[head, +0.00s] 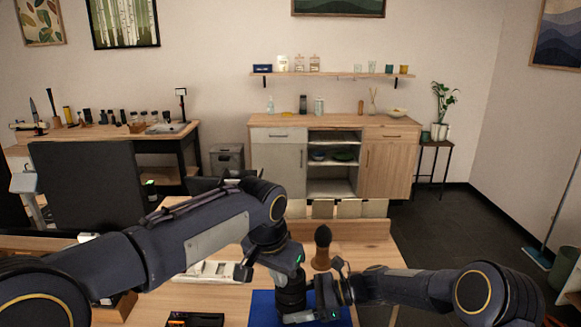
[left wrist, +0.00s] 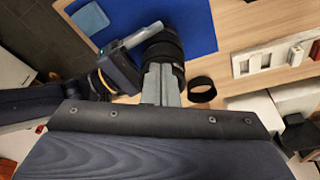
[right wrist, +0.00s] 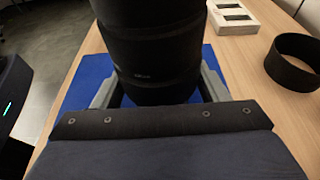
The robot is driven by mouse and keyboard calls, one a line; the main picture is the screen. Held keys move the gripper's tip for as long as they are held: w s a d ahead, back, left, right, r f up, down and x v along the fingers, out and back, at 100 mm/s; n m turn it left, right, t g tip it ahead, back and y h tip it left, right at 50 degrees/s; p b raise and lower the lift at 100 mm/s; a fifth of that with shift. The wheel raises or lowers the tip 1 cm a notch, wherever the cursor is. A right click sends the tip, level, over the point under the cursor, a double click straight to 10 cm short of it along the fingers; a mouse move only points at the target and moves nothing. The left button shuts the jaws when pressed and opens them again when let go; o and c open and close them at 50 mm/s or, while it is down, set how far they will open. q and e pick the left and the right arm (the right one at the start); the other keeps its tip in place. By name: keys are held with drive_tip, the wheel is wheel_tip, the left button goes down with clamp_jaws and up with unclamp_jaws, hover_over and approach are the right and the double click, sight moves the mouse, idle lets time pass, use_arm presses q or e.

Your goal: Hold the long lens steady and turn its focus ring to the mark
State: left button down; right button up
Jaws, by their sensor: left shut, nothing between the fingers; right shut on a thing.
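The long lens (head: 291,299) is a black barrel over the blue mat (head: 262,309). It fills the upper middle of the right wrist view (right wrist: 155,50) and also shows in the left wrist view (left wrist: 168,48). My right gripper (right wrist: 158,92) is shut on the lens, one grey finger on each side; it also shows in the left wrist view (left wrist: 140,40). My left gripper (left wrist: 161,82) is shut and empty, its grey fingers together close to the lens. Whether they touch it I cannot tell. I cannot make out the focus ring's mark.
A loose black ring (right wrist: 294,62) lies on the wooden table beside the mat. A white slotted tray (head: 212,270) lies further left. A brush with a dark bulb (head: 322,246) stands behind the lens. A black tray (head: 194,319) is at the front. A blue cloth (left wrist: 91,18) lies on the mat.

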idle(0.3)
drive_tip(key=o, duration=0.8)
drive_tip(key=shift+o, duration=0.2)
